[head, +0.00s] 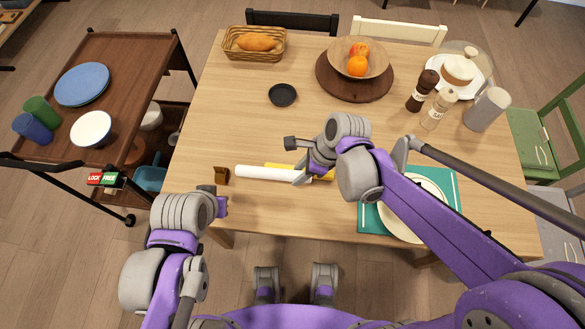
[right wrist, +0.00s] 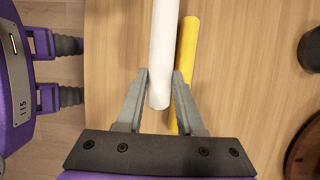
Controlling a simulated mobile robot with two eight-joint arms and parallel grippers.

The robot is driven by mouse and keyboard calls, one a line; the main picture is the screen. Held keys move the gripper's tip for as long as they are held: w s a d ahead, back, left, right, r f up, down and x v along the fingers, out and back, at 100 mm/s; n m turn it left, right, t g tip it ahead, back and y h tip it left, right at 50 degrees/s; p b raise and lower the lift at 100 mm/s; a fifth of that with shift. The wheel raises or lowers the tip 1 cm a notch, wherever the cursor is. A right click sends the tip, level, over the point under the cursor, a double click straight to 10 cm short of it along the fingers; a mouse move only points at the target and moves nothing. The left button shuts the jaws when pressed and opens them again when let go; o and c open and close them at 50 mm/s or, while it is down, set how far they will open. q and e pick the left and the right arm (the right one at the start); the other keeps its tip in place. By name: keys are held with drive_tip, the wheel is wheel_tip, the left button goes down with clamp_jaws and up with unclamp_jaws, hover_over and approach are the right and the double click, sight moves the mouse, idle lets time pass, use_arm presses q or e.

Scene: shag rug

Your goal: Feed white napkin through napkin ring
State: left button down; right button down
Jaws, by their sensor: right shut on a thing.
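The white napkin (head: 268,173) is a long smooth roll lying level over the table, its left end free. My right gripper (head: 303,172) is shut on it near its right end. In the right wrist view the napkin (right wrist: 164,40) lies between the two fingers of the gripper (right wrist: 162,78). A small brown, block-like thing (head: 221,175), seemingly the napkin ring, stands just left of the napkin's free end with a small gap. Its opening is not clear. My left gripper (head: 222,206) is below it at the table's front edge; its fingers are hard to make out.
A yellow roll (right wrist: 187,60) lies beside the white napkin. A teal placemat (head: 368,216) with a plate (head: 412,215) is on the right. A black dish (head: 283,95), bread basket (head: 228,48) and fruit bowl (head: 341,62) stand farther back. The table's left part is clear.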

use_arm(q)
drive_tip(key=shift+a+f, duration=0.1)
use_arm(e)
drive_tip(key=shift+f, duration=0.15)
